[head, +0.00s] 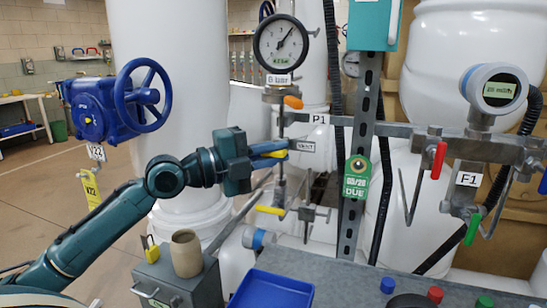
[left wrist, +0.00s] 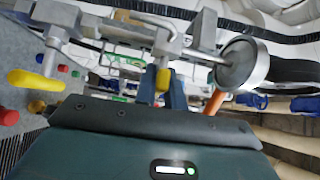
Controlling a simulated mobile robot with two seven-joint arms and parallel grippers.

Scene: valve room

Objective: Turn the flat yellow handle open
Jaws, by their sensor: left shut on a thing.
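My left gripper (head: 270,151) reaches in from the left to the pipework under the round pressure gauge. Its blue fingers are shut on a yellow handle (head: 276,154), which shows as a thin strip between them. In the left wrist view this yellow handle (left wrist: 163,79) sits end-on between the fingers (left wrist: 172,92), and most of it is hidden. A second yellow handle (head: 270,210) sticks out to the left on a lower valve, apart from the gripper. It also shows at the left of the left wrist view (left wrist: 36,80). My right gripper is not in view.
Above the gripper are an orange handle (head: 293,102) and the pressure gauge (head: 283,43). A blue handwheel valve (head: 118,102) stands left. A red handle (head: 439,160) and green handle (head: 473,228) hang right. A blue tray (head: 270,290) and a brown cup (head: 186,253) are below.

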